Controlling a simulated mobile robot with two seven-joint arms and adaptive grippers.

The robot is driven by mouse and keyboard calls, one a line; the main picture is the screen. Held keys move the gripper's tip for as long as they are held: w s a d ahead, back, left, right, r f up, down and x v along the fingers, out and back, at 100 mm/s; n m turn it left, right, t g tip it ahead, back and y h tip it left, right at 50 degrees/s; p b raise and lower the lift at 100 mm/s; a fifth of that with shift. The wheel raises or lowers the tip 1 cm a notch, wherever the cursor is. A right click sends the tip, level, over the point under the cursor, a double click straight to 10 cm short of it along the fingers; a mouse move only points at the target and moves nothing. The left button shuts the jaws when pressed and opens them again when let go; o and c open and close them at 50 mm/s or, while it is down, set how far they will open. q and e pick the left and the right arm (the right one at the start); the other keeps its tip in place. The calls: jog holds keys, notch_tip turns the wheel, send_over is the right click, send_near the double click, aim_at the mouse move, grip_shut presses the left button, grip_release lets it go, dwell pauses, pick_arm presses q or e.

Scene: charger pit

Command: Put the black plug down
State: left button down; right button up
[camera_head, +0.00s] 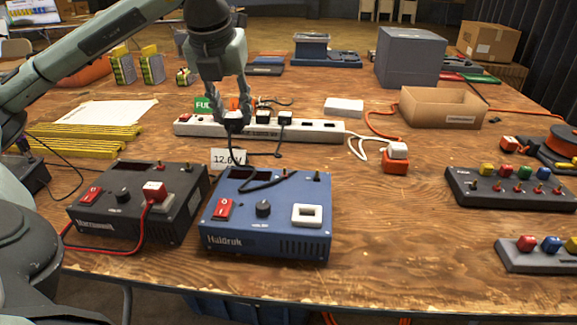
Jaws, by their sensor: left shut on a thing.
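My left gripper (235,118) points down over the left part of a white power strip (325,131). It is shut on a black plug (236,125), which is mostly hidden between the fingers. A black cable runs down from it toward the blue charger box. I cannot tell whether the plug is seated in the strip or just above it. Two more dark plugs (284,118) stand in the strip just right of the gripper. My right gripper is not in view.
In front of the strip stand a black charger box (120,222) and a blue one (285,241), with a "12.0 V" card (228,158) behind. An open cardboard tray (443,108) is farther back.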

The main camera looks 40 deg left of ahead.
pick_arm(q)
jog(key=shift+d+f, duration=0.25)
jog(key=shift+d, duration=0.1)
jog(key=w+d+f, duration=0.1)
jog(key=w+f, duration=0.1)
jog(key=w, duration=0.1)
jog(key=w+d+f+p, duration=0.1)
jog(key=w+d+f, duration=0.1)
jog(key=w, duration=0.1)
jog(key=w+d+f+p, duration=0.1)
jog(key=w+f, duration=0.1)
jog(key=w, duration=0.1)
jog(key=shift+w+d+f, duration=0.2)
jog(key=shift+w+d, duration=0.05)
jog(key=shift+w, duration=0.1)
jog(key=shift+w+f, duration=0.15)
jog(key=shift+f, duration=0.1)
notch_tip(320, 180, down, 3)
jog(key=shift+f, duration=0.4)
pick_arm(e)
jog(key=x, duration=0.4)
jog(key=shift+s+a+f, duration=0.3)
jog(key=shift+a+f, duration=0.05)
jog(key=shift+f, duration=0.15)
pick_arm(q)
jog(key=shift+f, duration=0.1)
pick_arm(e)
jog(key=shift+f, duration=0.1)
